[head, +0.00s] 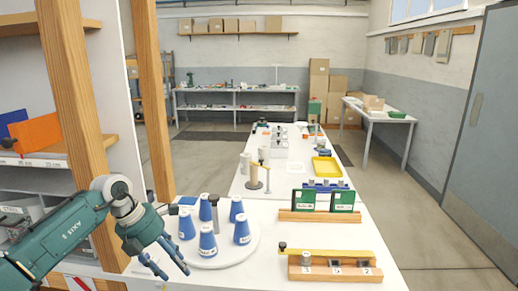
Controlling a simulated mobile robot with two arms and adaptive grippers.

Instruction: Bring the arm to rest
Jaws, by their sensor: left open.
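My left gripper (168,262) is at the lower left in the head view, on an arm that comes in from the left edge. Its two fingers are apart and nothing shows between them. It hangs over the left edge of the white table (270,270), just left of the round white turntable (254,250). Several blue cones (208,243) stand on the turntable around a grey post. The gripper appears apart from the cones. My right gripper is not in view.
A wooden block with a yellow bar (330,254) lies at the table's front right. Two green cards (342,200) stand in a wooden rack behind it. A yellow tray (327,167) is farther back. A wooden shelf post (75,130) stands close behind my left arm.

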